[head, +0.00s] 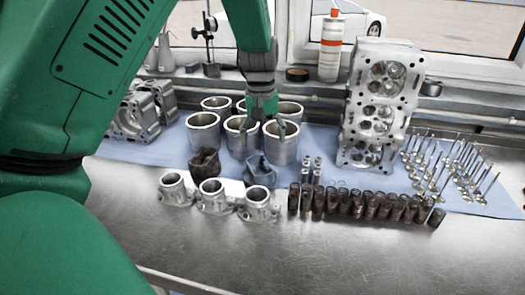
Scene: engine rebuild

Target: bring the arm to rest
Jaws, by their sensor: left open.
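My green left arm (130,60) fills the left side of the head view and bends down into the middle. My left gripper (265,126) points down, open, over the group of metal cylinder liners (203,133). Its fingers overlap the front right liner (280,150) in the picture. I cannot tell whether they touch it. Nothing shows held between the fingers. My right gripper is not in view.
A cylinder head (378,110) stands right of the liners, with valves (450,165) beyond it. A sealant tube (330,48) stands behind. The front of the metal bench (330,260) is clear.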

